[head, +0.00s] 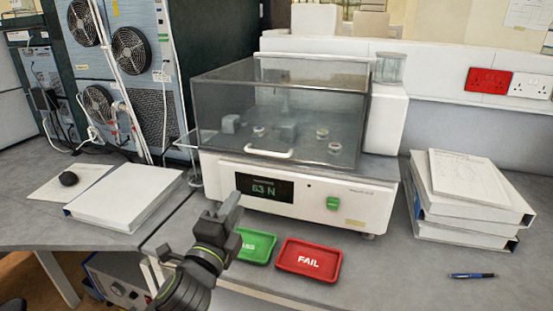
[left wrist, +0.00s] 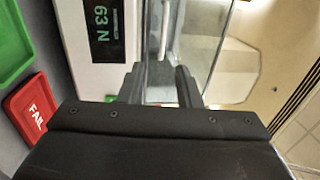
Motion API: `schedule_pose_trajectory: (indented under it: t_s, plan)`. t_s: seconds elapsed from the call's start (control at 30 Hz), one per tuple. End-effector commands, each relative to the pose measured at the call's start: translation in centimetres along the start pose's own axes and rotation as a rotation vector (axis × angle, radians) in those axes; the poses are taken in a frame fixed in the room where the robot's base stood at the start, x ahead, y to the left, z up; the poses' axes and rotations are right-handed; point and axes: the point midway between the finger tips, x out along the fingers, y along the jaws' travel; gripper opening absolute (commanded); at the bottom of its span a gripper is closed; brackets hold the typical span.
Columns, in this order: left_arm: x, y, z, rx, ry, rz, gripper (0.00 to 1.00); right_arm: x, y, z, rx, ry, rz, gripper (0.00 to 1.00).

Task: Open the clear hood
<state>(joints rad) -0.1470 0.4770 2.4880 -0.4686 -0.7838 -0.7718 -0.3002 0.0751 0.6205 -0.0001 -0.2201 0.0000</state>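The clear hood (head: 290,95) is a see-through box with dark edges, down over the top of the white tester (head: 290,190). Its white bar handle (head: 269,153) is on the lower front edge. In the left wrist view the handle (left wrist: 165,30) shows beyond the fingers, beside the hood's clear pane (left wrist: 190,50). My left gripper (head: 231,205) is in front of the tester, below and left of the handle and apart from it. In the left wrist view its two fingers (left wrist: 160,85) stand apart with nothing between them. My right gripper is not in view.
A green tray (head: 257,246) and a red FAIL tray (head: 309,259) lie before the tester. The tester's display (head: 265,188) reads 63 N. Binders (head: 465,205) and a blue pen (head: 472,276) are right; a white binder (head: 125,195) lies left.

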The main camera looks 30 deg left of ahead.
Motion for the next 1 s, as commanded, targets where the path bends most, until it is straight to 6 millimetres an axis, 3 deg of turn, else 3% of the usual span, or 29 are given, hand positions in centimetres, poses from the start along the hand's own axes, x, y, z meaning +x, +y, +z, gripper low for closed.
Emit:
schedule_pose_trajectory:
  t_s: [0.17, 0.7, 1.0]
  plan:
    - [1.6, -0.7, -0.2, 0.016, 0.007, -0.018, 0.31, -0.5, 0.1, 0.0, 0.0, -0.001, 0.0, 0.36]
    - [12.2, -0.8, -0.2, 0.011, 0.005, -0.013, 0.31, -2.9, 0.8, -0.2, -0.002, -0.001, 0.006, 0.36]
    - [16.3, -0.7, -0.2, 0.01, 0.005, -0.013, 0.31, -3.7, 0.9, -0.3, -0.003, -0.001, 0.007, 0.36]
